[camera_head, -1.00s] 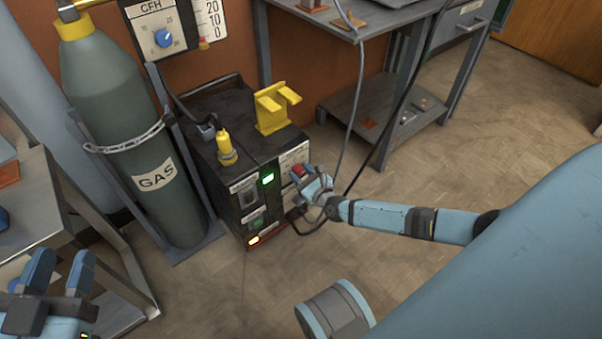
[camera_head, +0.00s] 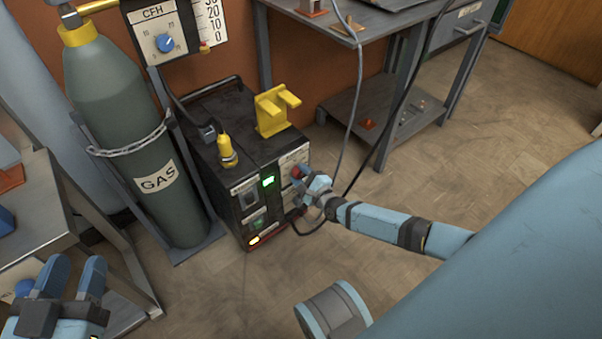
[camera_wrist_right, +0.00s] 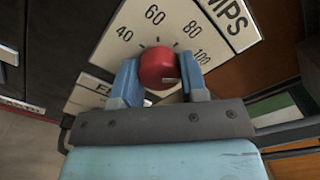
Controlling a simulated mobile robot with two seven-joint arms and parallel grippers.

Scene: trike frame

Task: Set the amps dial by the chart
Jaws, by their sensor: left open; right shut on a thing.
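The amps dial is a round red knob (camera_wrist_right: 158,66) on a pale scale plate (camera_wrist_right: 135,30) reading 40, 60, 80 and 100. My right gripper (camera_wrist_right: 160,80) is shut on the knob, one finger on each side. A pale mark shows on the knob's lower right; which number it matches I cannot tell. In the head view the red knob (camera_head: 297,172) sits on the front of the black welder (camera_head: 250,215), with my right gripper (camera_head: 309,182) against it. My left gripper (camera_head: 74,270) is open and empty at the lower left. I cannot make out a readable chart.
A gas cylinder (camera_head: 130,130) is chained left of the welder. A yellow holder (camera_head: 272,110) and a yellow fitting (camera_head: 227,150) stand on the welder. A grey bench (camera_head: 350,45) is behind, with cables hanging. The floor (camera_head: 440,190) on the right is mostly clear.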

